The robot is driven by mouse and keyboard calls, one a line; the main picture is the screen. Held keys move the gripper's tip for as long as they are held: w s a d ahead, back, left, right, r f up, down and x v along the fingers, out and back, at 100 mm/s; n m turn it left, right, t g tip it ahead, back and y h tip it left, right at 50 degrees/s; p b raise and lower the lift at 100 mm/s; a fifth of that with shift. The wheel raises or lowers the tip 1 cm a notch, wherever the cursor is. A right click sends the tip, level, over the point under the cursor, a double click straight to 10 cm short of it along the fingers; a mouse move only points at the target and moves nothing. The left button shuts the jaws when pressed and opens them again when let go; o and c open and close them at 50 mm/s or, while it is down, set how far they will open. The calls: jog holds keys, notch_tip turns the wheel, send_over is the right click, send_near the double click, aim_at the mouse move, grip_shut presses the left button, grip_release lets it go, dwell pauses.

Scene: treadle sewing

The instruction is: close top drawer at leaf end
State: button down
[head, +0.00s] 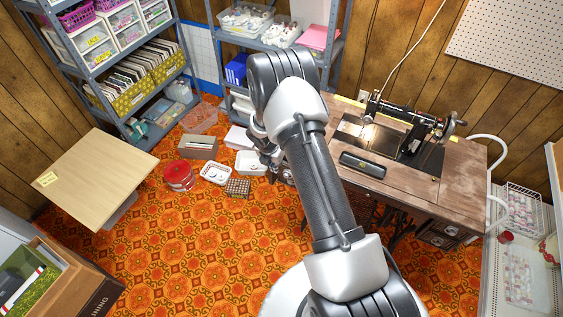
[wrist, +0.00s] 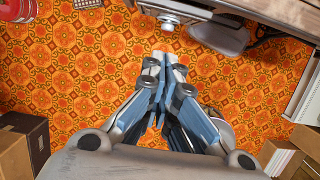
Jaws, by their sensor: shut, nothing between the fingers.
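The wooden sewing table (head: 460,185) carries a black sewing machine (head: 405,115). At its left end, a drawer front with a round pull (head: 287,174) shows partly beside my arm; my arm hides most of that end. In the wrist view, a round metal pull (wrist: 168,21) shows at the top, just beyond my fingertips. I cannot tell how far that drawer stands out. My gripper (wrist: 165,58) is shut and empty, below the pull in that view with a small gap in the picture. In the head view, my gripper (head: 271,175) hangs at the table's left end.
More drawers (head: 440,237) show at the table's right end. A red tub (head: 179,176), white trays (head: 215,173) and a small brown crate (head: 238,188) stand on the floor to the left. A light wooden table (head: 95,175) stands farther left.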

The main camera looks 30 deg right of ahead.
jog(key=w+d+f, duration=0.2)
jog(key=d+f, duration=0.4)
jog(key=f, duration=0.3)
jog(key=shift+f, duration=0.25)
dwell(0.5)
